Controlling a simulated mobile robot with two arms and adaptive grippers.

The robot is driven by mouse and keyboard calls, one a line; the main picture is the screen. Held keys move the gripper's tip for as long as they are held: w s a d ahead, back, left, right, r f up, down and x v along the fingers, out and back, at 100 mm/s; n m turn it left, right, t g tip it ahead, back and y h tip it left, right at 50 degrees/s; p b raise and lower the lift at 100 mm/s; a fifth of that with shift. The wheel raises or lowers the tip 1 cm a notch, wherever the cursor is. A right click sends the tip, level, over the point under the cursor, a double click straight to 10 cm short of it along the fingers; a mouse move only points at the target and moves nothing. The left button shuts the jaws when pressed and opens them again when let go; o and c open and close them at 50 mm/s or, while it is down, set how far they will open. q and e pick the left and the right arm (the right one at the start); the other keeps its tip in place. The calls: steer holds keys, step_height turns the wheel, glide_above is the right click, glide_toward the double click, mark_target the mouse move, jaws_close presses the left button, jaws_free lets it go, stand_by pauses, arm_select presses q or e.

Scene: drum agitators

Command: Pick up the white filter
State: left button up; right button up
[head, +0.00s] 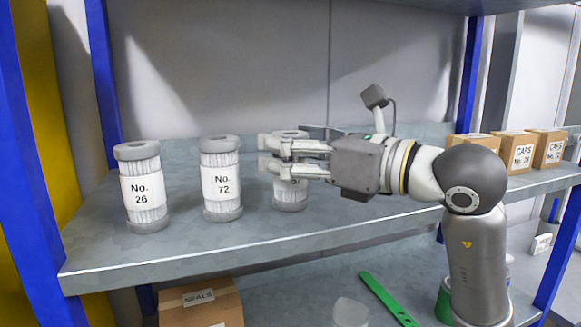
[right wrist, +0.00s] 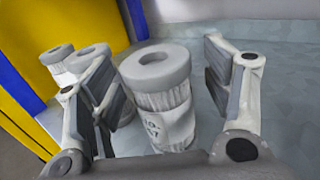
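Three white pleated filters with grey end caps stand upright on the grey metal shelf (head: 180,245). The other two filters show beyond the left finger. My left gripper is not in view.
Several cardboard boxes, some labelled CAPS (head: 515,150), stand at the right end of the shelf. A box labelled SEALS (head: 200,303) and a green strip-like tool (head: 388,299) are on the level below. Blue uprights (head: 103,70) frame the shelf.

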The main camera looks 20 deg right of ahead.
steer(key=c, duration=1)
steer(key=shift+r, duration=0.2)
